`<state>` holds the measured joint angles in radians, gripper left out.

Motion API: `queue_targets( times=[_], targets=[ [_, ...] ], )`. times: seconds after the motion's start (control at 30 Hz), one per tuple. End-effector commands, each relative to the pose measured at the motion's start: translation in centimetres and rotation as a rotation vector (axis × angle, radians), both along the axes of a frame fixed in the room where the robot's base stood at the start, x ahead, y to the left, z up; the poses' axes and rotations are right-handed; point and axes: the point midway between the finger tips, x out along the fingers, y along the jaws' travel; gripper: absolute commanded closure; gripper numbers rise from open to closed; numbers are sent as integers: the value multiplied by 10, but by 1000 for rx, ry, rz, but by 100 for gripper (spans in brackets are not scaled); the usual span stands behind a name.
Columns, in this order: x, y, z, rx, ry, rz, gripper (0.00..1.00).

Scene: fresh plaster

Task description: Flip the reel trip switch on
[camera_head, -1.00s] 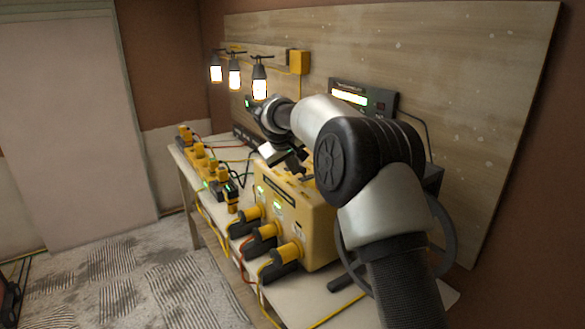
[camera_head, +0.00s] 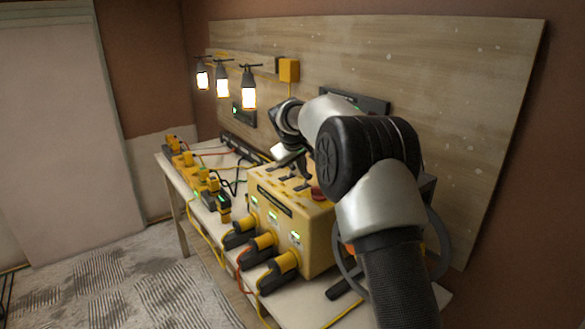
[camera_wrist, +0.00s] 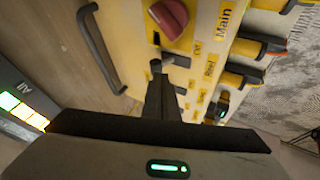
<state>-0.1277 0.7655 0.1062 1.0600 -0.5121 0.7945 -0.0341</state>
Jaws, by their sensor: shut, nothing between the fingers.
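The yellow power box (camera_head: 298,235) stands on the bench, with a row of dark toggle levers (camera_head: 302,186) on its top. The wrist view shows the box top (camera_wrist: 222,48) with the labels "Main", "Off" and "Reel" (camera_wrist: 208,70). A dark lever (camera_wrist: 155,66) stands beside the "Reel" label, just beyond my fingertips. My gripper (camera_wrist: 163,88) is shut and empty, its tips close to that lever; I cannot tell whether they touch. In the head view my gripper (camera_head: 291,158) is over the box's back levers. The lever's exact position is unclear.
A red knob (camera_head: 318,194) sits on the box near the levers. Yellow plugs (camera_head: 262,243) with cables stick out of its front. A power strip (camera_head: 195,178) lies to the left. Three lit lamps (camera_head: 222,80) hang on the wooden board (camera_head: 440,90) behind.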

Motion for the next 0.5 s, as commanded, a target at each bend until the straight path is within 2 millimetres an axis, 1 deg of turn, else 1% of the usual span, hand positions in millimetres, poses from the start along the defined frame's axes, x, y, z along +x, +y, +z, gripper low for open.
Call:
queue_targets(
  times=[0.2, 0.5],
  targets=[
    [0, 1, 1, 0, 0, 0, 100],
    [0, 1, 15, -1, 0, 1, 100]
  ],
)
